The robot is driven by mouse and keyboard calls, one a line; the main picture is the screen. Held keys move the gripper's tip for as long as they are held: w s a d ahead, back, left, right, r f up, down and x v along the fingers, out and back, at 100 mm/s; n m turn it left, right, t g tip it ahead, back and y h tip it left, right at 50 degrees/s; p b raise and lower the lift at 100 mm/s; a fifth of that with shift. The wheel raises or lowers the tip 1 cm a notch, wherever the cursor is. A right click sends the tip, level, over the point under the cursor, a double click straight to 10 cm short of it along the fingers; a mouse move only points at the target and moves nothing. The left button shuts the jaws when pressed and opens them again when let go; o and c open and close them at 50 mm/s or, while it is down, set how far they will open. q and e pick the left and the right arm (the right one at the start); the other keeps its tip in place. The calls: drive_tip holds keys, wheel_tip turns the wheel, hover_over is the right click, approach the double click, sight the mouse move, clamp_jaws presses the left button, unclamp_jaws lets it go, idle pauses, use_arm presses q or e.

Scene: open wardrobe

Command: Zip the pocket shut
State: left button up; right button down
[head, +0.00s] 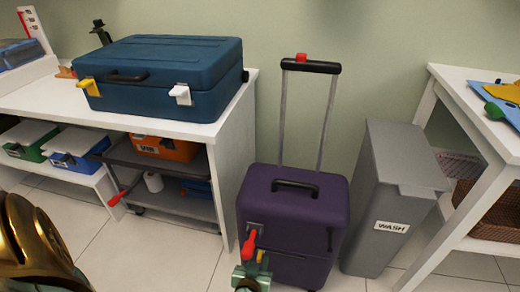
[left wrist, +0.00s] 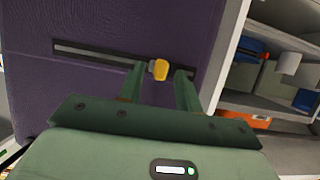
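The purple suitcase (head: 292,208) stands upright on the floor with its pull handle raised. In the left wrist view its purple face (left wrist: 110,22) carries a dark straight zip track (left wrist: 95,53). The yellow zip pull (left wrist: 159,69) sits towards the right end of this track; it also shows in the head view (head: 260,256). My left gripper (left wrist: 161,77) is open, with its green fingers apart on either side of the pull and gaps visible. In the head view the left gripper (head: 252,270) is low in front of the suitcase. My right gripper is not in view.
A red lever (head: 248,243) sits on the suitcase front, close to the gripper. A grey bin (head: 390,200) marked WASH stands at the right. A white shelf unit (head: 228,150) with a blue case (head: 165,68) on top stands at the left.

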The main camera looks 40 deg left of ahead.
use_arm(q)
drive_tip(key=shift+w+a+f, duration=0.1)
drive_tip(key=shift+w+a, duration=0.1)
drive_tip(key=shift+w, duration=0.2)
clamp_jaws()
drive_tip(key=s+a, duration=0.1)
drive_tip(key=a, duration=0.1)
drive_tip(key=s+a, duration=0.1)
drive_tip(key=shift+s+a+p, duration=0.15)
drive_tip(key=shift+a+p, duration=0.15)
drive_tip(key=shift+a, duration=0.05)
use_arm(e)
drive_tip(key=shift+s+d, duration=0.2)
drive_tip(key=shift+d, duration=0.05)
use_arm(q)
unclamp_jaws()
drive_tip(key=shift+a, duration=0.1)
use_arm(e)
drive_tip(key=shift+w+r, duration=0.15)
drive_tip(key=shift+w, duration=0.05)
